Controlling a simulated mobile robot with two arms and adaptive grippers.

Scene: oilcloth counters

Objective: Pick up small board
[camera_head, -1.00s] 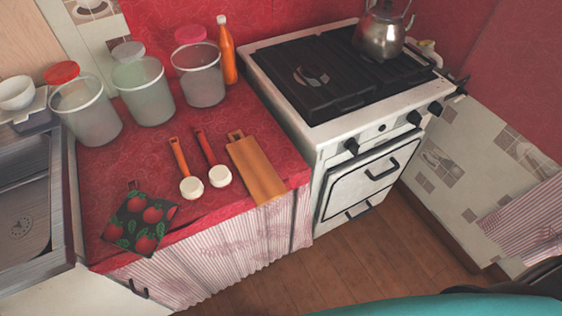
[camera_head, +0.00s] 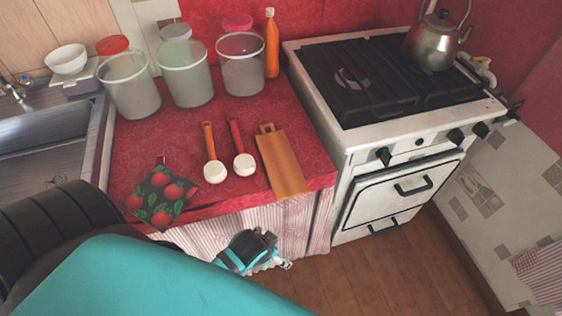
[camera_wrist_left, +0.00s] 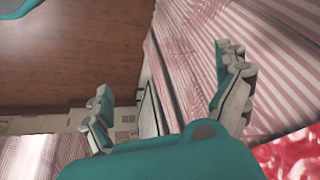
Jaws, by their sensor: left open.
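The small board (camera_head: 280,163) is a wooden cutting board lying flat on the red oilcloth counter, near its front right edge. Its handle points to the back. My left gripper (camera_head: 286,264) is in front of the counter, below the top, by the striped curtain. It is apart from the board. In the left wrist view the gripper's fingers (camera_wrist_left: 168,100) are spread with nothing between them, and the board does not show there. My right gripper is not in view.
Two spoon-like utensils with red (camera_head: 240,150) and orange (camera_head: 212,155) handles lie left of the board. A strawberry potholder (camera_head: 160,197) lies farther left. Containers (camera_head: 131,85) and an orange bottle (camera_head: 271,45) stand behind. The stove (camera_head: 350,138) adjoins the counter's right side.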

